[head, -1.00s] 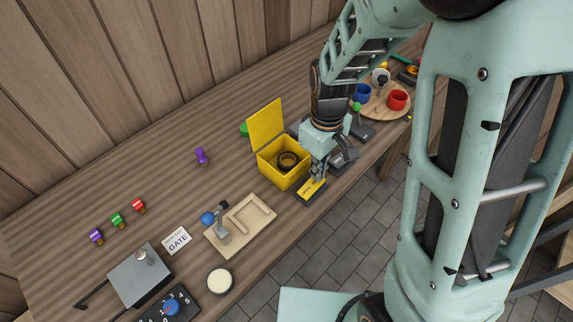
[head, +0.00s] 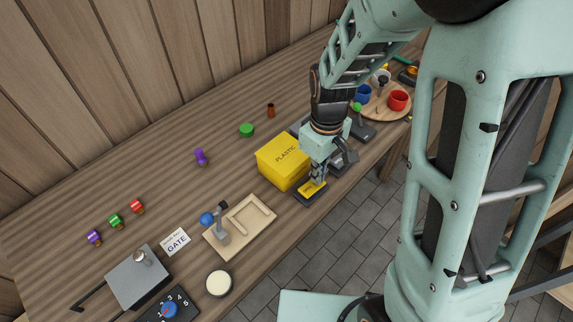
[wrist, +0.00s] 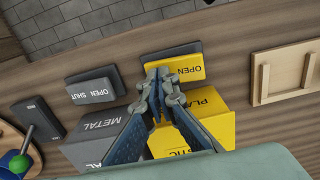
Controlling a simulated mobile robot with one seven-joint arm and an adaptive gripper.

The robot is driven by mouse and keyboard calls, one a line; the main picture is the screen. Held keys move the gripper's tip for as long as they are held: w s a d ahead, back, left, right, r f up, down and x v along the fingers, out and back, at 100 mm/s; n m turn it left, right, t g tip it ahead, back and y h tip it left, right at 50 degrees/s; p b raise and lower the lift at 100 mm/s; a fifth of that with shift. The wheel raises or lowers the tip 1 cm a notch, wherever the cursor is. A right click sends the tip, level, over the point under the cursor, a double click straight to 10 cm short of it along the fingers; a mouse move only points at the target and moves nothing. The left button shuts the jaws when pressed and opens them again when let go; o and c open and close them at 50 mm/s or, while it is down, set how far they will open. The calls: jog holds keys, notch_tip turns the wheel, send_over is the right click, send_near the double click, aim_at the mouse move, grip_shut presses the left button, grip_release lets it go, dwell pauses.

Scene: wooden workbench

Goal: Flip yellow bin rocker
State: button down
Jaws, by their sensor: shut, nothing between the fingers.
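The yellow bin (head: 283,163) stands on the bench with its lid shut, and the lid reads PLASTIC. The yellow rocker (head: 311,189) sits in a dark base in front of it, at the bench's front edge. In the wrist view the rocker (wrist: 176,66) shows the word OPEN; its other end is hidden behind my fingers. My gripper (head: 316,179) is shut and empty, pointing down at the rocker. In the wrist view my fingertips (wrist: 160,75) overlap the rocker's left part; I cannot tell whether they touch it.
A grey METAL bin (wrist: 100,132) with a grey OPEN/SHUT rocker (wrist: 93,90) stands beside the yellow one. A wooden tray (head: 241,226) with a blue-knobbed lever lies to the left. A round board with cups (head: 397,98) is at the far right.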

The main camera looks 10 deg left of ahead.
notch_tip(320, 180, up, 7)
jog(key=p, duration=0.5)
dwell(0.6)
